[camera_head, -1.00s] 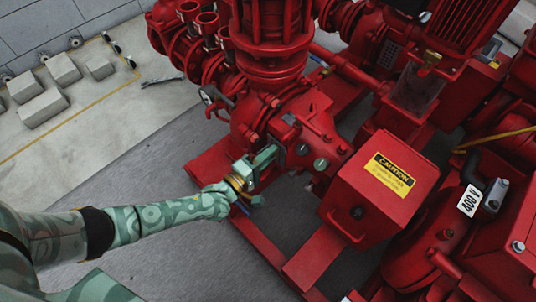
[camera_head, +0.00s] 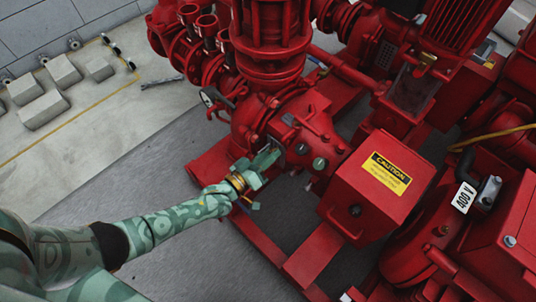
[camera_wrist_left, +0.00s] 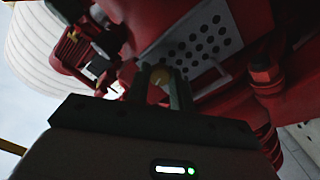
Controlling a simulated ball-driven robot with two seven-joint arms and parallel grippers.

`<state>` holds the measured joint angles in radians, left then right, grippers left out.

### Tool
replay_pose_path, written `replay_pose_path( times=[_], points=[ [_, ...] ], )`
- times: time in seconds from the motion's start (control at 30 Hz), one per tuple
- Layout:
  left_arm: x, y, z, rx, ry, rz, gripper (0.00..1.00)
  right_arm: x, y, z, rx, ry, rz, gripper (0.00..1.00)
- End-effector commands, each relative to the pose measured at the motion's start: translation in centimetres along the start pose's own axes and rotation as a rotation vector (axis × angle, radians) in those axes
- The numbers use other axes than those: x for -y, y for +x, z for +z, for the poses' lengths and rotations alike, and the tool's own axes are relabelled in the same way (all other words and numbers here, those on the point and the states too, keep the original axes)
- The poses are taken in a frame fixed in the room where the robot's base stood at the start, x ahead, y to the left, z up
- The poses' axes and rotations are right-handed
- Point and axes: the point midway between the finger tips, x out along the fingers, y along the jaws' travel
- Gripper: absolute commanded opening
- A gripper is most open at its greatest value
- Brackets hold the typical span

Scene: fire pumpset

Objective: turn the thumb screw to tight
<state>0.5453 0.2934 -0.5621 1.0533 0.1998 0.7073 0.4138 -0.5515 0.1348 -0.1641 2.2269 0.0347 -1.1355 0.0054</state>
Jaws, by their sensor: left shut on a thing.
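My left gripper (camera_head: 264,163) reaches in from the lower left to the front of the red pump casing (camera_head: 245,125). In the left wrist view its two dark fingers (camera_wrist_left: 160,88) are close together, shut on a small round yellowish piece that looks like the thumb screw (camera_wrist_left: 158,93). Only the end of that piece shows between the fingers. In the head view the gripper hides the thumb screw. My right gripper is not in view.
A red box with a yellow caution label (camera_head: 388,173) stands right of my gripper. Round bolts (camera_head: 319,164) sit close beside the fingers. A pressure gauge (camera_head: 208,97) is above left. A red base rail (camera_head: 258,238) runs below. Floor at left holds grey blocks (camera_head: 43,108).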

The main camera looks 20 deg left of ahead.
Motion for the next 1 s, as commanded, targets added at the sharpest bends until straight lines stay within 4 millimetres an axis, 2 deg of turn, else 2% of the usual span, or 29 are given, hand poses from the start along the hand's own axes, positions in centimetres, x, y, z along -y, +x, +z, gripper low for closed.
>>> replay_pose_path(
  times=[0.2,0.5,1.0],
  points=[
    [0.01,-0.17,0.41,0.009,0.173,-0.002,0.0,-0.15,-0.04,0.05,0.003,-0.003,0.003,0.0],
    [0.06,-0.21,0.45,0.01,0.331,-0.001,0.0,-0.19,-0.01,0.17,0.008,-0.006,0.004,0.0],
    [0.1,-0.23,0.5,0.012,0.391,-0.001,0.0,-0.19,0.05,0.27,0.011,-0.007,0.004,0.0]
  ],
)
